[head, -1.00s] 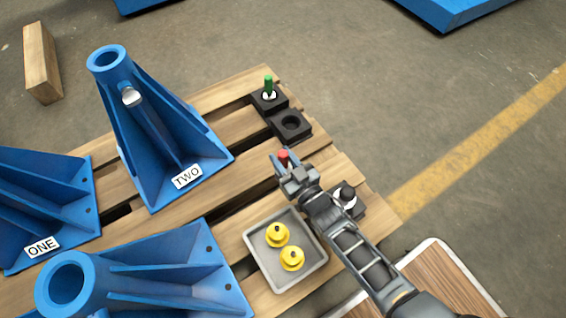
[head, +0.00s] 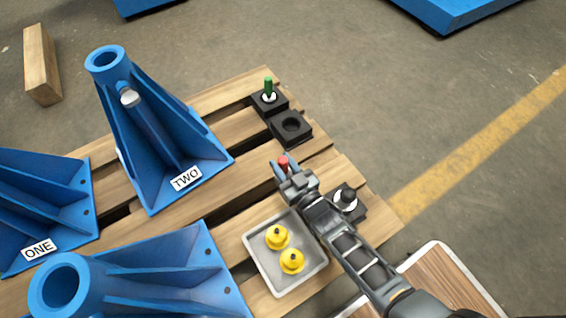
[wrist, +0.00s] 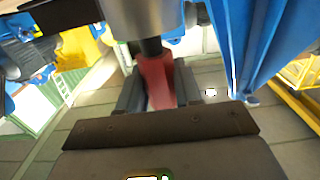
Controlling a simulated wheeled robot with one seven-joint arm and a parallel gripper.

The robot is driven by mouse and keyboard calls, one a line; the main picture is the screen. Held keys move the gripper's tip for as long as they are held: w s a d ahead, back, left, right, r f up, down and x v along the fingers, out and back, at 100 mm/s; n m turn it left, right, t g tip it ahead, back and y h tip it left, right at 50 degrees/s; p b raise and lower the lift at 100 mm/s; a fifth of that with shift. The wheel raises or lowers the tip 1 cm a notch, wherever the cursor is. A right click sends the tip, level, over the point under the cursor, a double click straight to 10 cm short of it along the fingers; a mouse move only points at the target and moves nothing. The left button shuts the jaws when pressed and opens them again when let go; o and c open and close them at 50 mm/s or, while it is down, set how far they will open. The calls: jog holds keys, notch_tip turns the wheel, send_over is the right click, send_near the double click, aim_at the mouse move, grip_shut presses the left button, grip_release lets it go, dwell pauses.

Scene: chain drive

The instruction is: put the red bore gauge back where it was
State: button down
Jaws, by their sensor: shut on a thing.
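The red bore gauge (head: 283,162) is in my gripper (head: 286,168), its red end showing between the fingertips above the pallet. In the wrist view the red gauge (wrist: 156,80) sits between my two fingers, with a dark neck and a grey metal body beyond it. My gripper is shut on it. A black holder block with an empty round socket (head: 291,125) stands beyond my gripper. Beside it, another black block holds a green gauge (head: 268,86) upright. A third black block with a black-topped gauge (head: 346,195) is right of my gripper, partly behind my arm.
A grey tray (head: 254,253) with two yellow parts (head: 292,261) lies left of my arm. Blue bracket TWO (head: 150,140), bracket ONE (head: 40,200) and another blue bracket (head: 180,280) stand on the wooden pallet (head: 240,98). Pallet boards between my gripper and the empty socket are clear.

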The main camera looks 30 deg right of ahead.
jog(key=c, duration=0.8)
grip_release()
jog(key=shift+f, duration=0.15)
jog(key=shift+o, duration=0.2)
jog(key=shift+r, duration=0.3)
jog(key=s+r+p, duration=0.1)
jog(key=s+p, duration=0.2)
jog(key=s, duration=0.9)
